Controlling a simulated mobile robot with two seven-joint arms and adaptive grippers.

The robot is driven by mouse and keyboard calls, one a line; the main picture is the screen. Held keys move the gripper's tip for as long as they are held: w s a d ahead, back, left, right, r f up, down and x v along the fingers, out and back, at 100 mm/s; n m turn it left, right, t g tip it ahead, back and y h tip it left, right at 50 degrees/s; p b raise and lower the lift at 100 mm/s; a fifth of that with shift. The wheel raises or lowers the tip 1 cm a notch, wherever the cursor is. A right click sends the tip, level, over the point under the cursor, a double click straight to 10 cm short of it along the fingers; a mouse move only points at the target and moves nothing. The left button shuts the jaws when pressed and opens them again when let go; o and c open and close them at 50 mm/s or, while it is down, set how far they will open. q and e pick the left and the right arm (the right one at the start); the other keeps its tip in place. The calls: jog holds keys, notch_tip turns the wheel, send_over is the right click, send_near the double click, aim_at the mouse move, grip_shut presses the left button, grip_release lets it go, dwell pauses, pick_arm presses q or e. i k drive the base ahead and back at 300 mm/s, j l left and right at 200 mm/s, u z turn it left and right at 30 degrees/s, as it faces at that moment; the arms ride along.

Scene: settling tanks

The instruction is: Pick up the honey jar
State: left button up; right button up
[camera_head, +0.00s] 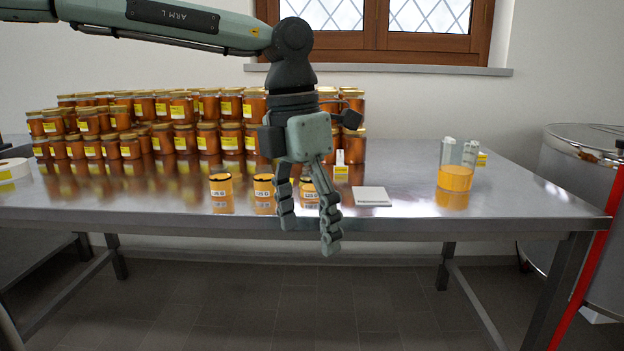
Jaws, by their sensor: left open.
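Several honey jars with amber contents, gold lids and yellow labels stand stacked (206,138) along the back and left of the steel table. Three small honey jars stand apart near the front: a left one (221,187), a middle one (263,187) and a right one (307,188). My left gripper (308,226) points down with its fingers apart and empty. In the picture its fingers straddle the right small jar and reach below the table's front edge. The gripper hides part of the stack behind it. I cannot tell which jar is meant. My right gripper is not in view.
The steel table (410,215) is shiny and mirrors the jars. A white flat pad (372,197) lies right of the gripper. A clear beaker with amber liquid (456,177) stands farther right. A steel tank (575,190) is beyond the right edge. A white roll (14,170) lies left.

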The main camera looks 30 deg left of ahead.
aim_at(307, 191)
jog(key=i+j, duration=0.95)
jog(key=i, duration=0.1)
